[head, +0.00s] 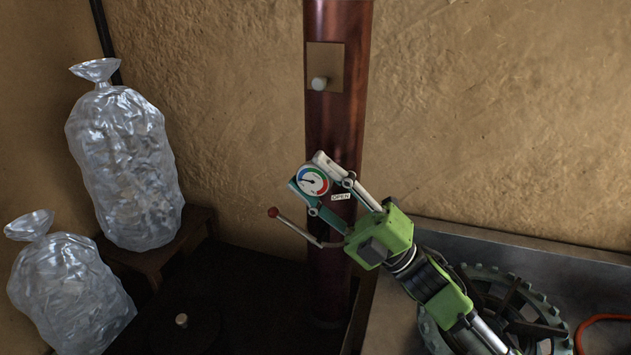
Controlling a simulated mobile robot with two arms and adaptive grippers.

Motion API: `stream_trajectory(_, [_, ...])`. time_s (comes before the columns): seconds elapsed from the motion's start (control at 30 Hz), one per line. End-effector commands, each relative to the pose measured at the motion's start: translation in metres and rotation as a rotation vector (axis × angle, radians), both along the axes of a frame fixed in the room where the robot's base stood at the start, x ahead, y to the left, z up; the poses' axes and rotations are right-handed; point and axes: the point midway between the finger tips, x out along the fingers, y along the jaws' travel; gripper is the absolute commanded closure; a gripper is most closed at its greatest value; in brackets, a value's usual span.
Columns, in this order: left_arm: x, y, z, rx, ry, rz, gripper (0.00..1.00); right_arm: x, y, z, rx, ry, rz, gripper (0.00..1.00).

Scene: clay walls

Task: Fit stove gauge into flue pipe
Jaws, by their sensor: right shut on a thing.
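The flue pipe (338,125) is a reddish-brown, upright metal pipe in front of the clay wall. A tan plate (325,66) with a pale round knob or peg sits on its upper part. The stove gauge (312,181) has a round white face with coloured bands and a needle. My right gripper (311,173) is green and white and is shut on the gauge, in front of the pipe and below the plate. Whether the gauge touches the pipe cannot be told. Its back is hidden. My left gripper is not in view.
A red-knobbed lever (285,219) and an OPEN label (340,197) are by the pipe near my gripper. Two clear filled bags (125,165) (70,293) stand at left. The dark stove top (255,310) lies below. A toothed wheel (512,310) lies in a grey trough at right.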

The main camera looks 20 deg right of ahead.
Motion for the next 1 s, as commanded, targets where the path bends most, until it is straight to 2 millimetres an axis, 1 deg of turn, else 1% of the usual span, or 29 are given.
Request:
stream_trajectory(0.77, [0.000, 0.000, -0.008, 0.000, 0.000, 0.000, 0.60, 0.016, -0.011, 0.000, -0.001, -0.001, 0.000, 0.84])
stream_trajectory(0.8, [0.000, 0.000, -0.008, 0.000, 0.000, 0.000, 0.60, 0.016, -0.011, 0.000, -0.001, -0.001, 0.000, 0.57])
stream_trajectory(0.87, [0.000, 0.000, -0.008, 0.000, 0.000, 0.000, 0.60, 0.016, -0.011, 0.000, 0.000, -0.001, 0.001, 0.42])
stream_trajectory(1.0, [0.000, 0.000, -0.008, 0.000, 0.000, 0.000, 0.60, 0.016, -0.011, 0.000, 0.000, -0.001, 0.001, 0.42])
